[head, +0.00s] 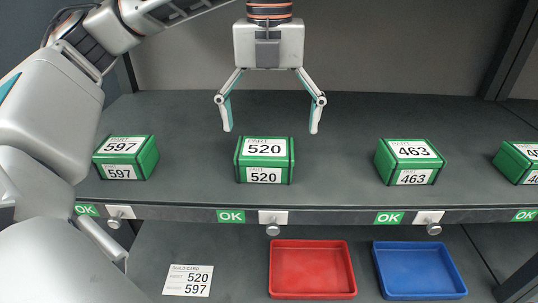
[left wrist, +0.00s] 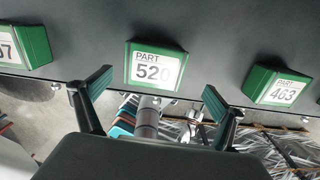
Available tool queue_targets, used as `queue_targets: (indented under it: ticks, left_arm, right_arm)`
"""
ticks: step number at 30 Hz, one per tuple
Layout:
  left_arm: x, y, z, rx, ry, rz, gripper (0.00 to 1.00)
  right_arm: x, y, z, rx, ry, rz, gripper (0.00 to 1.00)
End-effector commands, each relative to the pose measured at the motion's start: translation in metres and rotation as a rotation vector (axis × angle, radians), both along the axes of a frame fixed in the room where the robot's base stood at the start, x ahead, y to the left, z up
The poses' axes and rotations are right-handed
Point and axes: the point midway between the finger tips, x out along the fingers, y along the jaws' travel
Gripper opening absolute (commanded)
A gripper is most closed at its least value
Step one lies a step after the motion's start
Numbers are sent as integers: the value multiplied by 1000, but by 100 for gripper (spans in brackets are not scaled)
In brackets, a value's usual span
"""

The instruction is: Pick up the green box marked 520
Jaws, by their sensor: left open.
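The green box marked 520 (head: 264,160) stands on the grey shelf in the head view, with white labels on its top and front. It also shows in the left wrist view (left wrist: 155,68), in the upper middle. My left gripper (head: 271,131) is open and empty, pointing down above and around the line of this box, its fingertips spread wider than the box. In the left wrist view its two fingers (left wrist: 155,92) frame the box from either side and do not appear to touch it. My right gripper is not in view.
A green box marked 597 (head: 126,158) stands to the left, and one marked 463 (head: 409,162) to the right. Another green box (head: 520,162) is cut off at the right edge. Below are a build card (head: 188,281), a red tray (head: 312,294) and a blue tray (head: 420,294).

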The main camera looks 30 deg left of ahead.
Motion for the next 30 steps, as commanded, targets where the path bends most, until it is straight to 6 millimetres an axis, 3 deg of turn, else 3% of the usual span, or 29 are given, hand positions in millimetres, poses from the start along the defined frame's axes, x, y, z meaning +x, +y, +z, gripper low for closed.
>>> queue_targets:
  ticks: [11,21,30]
  left_arm:
    - [-5,3,-32,6,13,24,96]
    - [-3,11,-74,5,11,22,96]
    - [-3,11,-78,5,10,22,96]
  right_arm:
    - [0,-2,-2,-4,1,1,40]
    - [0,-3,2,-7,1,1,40]
    - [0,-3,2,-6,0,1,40]
